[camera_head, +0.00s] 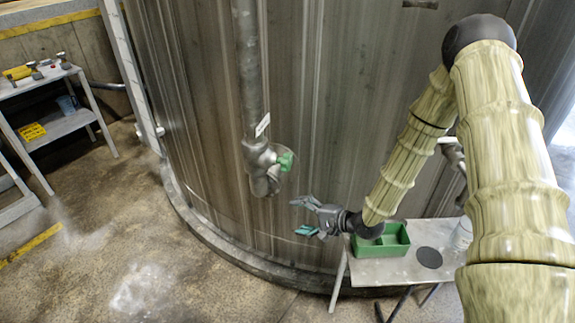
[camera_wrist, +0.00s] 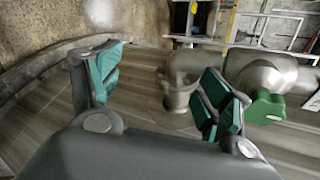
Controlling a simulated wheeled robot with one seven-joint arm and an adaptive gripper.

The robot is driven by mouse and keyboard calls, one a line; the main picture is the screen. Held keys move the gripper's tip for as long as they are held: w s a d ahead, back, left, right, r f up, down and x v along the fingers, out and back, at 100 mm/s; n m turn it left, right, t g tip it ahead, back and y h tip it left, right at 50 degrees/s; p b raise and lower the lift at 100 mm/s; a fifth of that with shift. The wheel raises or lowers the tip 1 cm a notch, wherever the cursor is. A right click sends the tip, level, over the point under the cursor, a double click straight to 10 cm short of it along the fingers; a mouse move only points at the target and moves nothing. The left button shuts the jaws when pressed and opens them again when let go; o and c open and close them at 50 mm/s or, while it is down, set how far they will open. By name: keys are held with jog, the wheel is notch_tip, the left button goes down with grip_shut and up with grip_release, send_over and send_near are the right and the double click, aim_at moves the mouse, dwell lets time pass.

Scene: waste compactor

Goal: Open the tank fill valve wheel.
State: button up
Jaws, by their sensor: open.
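The green valve wheel (camera_head: 286,161) sits on a grey valve body (camera_head: 259,156) on the vertical pipe against the tank wall. My gripper (camera_head: 300,217) is below and slightly right of the wheel in the head view, apart from it and empty. In the wrist view, my gripper's teal-padded fingers (camera_wrist: 163,88) are spread open. The green wheel (camera_wrist: 266,107) shows just right of the right finger, partly hidden by it. The grey pipe outlet (camera_wrist: 180,95) shows between the fingers.
A small table (camera_head: 395,272) with a green bin (camera_head: 395,247) and a dark disc (camera_head: 429,257) stands below my arm. A grey shelf cart (camera_head: 62,126) stands at the far left. The curved tank (camera_head: 190,100) fills the background. The floor at left is mostly clear.

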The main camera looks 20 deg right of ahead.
jog(key=w+d+r+m+y, duration=0.2)
jog(key=w+d+r, duration=0.1)
jog(key=w+r, duration=0.15)
jog(key=m+y, duration=0.1)
jog(key=y, duration=0.3)
send_near(291, 163)
jog(key=a, duration=0.2)
jog(key=shift+t, duration=0.3)
jog(key=p+x, duration=0.1)
jog(key=x, duration=0.8)
jog(key=shift+w, duration=0.3)
jog(key=c, duration=1)
